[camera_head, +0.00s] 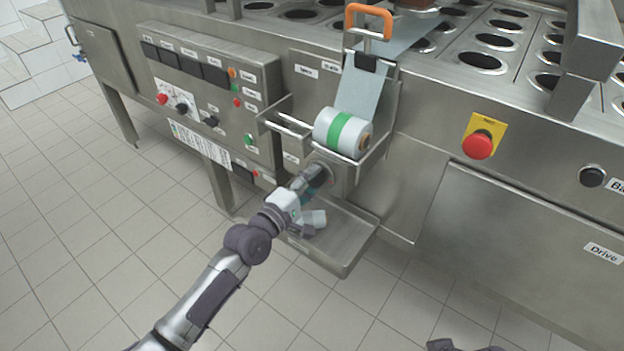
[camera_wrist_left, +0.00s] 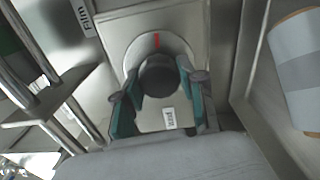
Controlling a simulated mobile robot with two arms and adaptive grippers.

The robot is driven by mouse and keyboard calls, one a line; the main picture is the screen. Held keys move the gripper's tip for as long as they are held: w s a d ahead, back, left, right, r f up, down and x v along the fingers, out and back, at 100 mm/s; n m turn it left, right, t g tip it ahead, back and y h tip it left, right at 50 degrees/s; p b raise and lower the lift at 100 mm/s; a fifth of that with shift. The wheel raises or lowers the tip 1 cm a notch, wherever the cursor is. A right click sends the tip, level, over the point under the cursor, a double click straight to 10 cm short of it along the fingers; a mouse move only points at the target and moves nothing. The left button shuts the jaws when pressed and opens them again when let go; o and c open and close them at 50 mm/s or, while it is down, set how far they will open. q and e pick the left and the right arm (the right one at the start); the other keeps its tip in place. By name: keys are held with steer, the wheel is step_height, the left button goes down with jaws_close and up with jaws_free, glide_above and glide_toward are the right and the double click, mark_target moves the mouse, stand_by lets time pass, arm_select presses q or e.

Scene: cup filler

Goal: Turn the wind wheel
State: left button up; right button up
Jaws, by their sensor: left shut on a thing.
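The wind wheel shows in the left wrist view as a round disc with a red mark and a dark round knob (camera_wrist_left: 160,76) standing out from it. My left gripper (camera_wrist_left: 157,88) has its teal-padded fingers on either side of the knob and is shut on it. In the head view my left gripper (camera_head: 316,182) reaches the machine front just below the film roll holder, and the wheel is mostly hidden behind it. Dark parts at the bottom edge of the head view may belong to my right arm; its gripper state does not show.
A white film roll with a green band (camera_head: 343,132) sits in its holder above the gripper. A metal tray (camera_head: 350,240) juts out below. A control panel (camera_head: 215,85) is to the left, a red emergency button (camera_head: 478,145) to the right.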

arm_select(q)
steer(key=shift+m, duration=0.9)
steer(key=m+p, duration=0.1)
steer(key=m, duration=0.1)
steer(key=shift+m, duration=0.4)
steer(key=m+p, duration=0.2)
steer(key=m, duration=0.5)
steer(key=shift+r, duration=0.1)
steer(key=m+p, duration=0.3)
steer(key=m, duration=0.4)
steer(key=shift+s+d+m, duration=0.1)
steer(key=shift+s+m, duration=0.05)
steer(key=shift+m, duration=0.15)
steer(key=m, duration=0.3)
steer(key=shift+p, duration=0.3)
steer(key=shift+m, duration=2)
arm_select(e)
step_height(320, 180, down, 22)
steer(key=s+g, duration=0.1)
steer(key=s, duration=0.1)
steer(key=shift+s, duration=0.4)
steer(key=shift+d, duration=0.1)
arm_select(q)
steer(key=o, duration=1.2)
steer(key=shift+c, duration=0.2)
